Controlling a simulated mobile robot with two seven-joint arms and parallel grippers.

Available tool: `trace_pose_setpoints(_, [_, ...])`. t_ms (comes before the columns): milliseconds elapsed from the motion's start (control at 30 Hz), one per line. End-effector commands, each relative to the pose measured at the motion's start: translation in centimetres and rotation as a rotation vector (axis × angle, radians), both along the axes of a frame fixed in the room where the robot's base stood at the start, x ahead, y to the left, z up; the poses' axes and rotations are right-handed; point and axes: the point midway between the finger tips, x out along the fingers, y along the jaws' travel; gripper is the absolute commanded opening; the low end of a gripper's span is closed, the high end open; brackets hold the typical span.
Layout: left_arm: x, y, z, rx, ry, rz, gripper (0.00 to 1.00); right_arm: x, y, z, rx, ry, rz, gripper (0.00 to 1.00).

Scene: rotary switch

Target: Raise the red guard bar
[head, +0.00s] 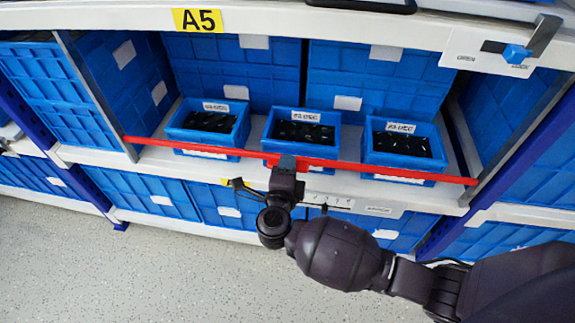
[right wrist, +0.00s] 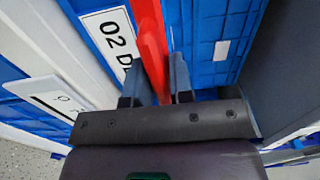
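The red guard bar (head: 365,169) runs across the front of the shelf, low in front of the three small blue bins. It slopes slightly down to the right. My right gripper (head: 287,163) is at the middle of the bar, in front of the centre bin. In the right wrist view the red bar (right wrist: 150,45) passes between the two fingers of my right gripper (right wrist: 157,80), which sit close on either side of it. The fingers look shut on the bar. My left gripper is not in view.
Small blue bins with dark parts stand behind the bar: left (head: 208,122), centre (head: 301,132) and right (head: 403,147). A blue-knobbed switch (head: 516,54) is at upper right. Metal dividers flank the bay.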

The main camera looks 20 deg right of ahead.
Motion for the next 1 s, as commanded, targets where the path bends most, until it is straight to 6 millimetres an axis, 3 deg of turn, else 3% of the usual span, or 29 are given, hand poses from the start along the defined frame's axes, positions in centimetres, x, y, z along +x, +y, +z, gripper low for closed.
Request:
trace_pose_setpoints(300, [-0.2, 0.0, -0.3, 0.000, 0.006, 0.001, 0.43, 0.0, 0.0, 0.1, 0.000, 0.000, 0.000, 0.00])
trace_pose_setpoints(467, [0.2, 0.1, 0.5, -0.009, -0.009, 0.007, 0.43, 0.1, 0.1, 1.4, 0.001, -0.006, 0.000, 0.00])
trace_pose_setpoints(600, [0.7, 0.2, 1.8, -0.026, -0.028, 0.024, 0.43, 0.2, 0.1, 4.0, 0.001, -0.014, -0.002, 0.00])
trace_pose_setpoints(700, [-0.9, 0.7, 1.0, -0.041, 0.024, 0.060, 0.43, 0.2, 0.1, 6.5, 0.001, -0.021, -0.002, 0.00])
trace_pose_setpoints(1000, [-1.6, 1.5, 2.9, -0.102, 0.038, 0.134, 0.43, 0.2, 0.1, 13.9, 0.001, -0.026, -0.002, 0.00])
